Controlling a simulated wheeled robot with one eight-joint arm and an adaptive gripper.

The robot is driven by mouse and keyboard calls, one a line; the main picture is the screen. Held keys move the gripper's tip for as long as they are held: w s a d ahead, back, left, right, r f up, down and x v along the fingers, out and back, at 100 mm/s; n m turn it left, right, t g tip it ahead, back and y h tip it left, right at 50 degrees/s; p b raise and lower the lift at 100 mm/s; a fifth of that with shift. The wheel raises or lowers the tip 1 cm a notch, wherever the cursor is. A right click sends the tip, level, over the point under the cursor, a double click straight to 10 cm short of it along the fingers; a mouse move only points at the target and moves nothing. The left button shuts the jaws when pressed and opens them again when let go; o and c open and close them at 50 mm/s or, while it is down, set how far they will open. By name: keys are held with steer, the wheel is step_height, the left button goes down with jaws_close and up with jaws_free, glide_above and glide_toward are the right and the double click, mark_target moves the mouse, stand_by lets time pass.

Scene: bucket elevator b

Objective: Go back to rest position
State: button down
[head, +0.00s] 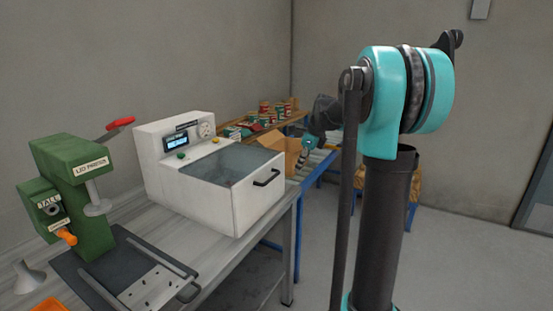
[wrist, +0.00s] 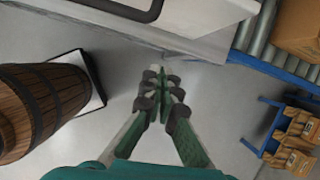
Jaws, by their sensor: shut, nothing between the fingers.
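My gripper (wrist: 161,76) is shut and empty in the wrist view, its green and grey fingers pointing up the picture over bare grey floor. The corner of the white machine is just beyond the fingertips in that view. In the head view my gripper (head: 302,157) shows small, to the right of the white machine (head: 262,203) and in front of a cardboard box. My arm reaches away from the teal joint at right, and its column hides part of the conveyor area behind.
The wrist view shows a wooden barrel (wrist: 42,100) at left, a roller conveyor (wrist: 260,38) at upper right and small boxes (wrist: 292,140) at right. The green lid press (head: 75,180) stands on the bench at left in the head view. Open floor (head: 460,240) lies at right.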

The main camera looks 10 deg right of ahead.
steer(key=s+f+n+h, duration=0.1)
steer(key=s+f+n, duration=0.5)
steer(key=s+n, duration=0.2)
steer(key=s+f+n+t+h, duration=0.1)
steer(key=s+f+n, duration=0.6)
steer(key=s, duration=0.6)
steer(key=s+f+n+h, duration=0.1)
steer(key=s+f+n, duration=0.5)
steer(key=s+n, duration=0.3)
steer(key=shift+s+d+f+t, duration=0.3)
steer(key=shift+s+d+f, duration=0.15)
steer(key=shift+s, duration=0.4)
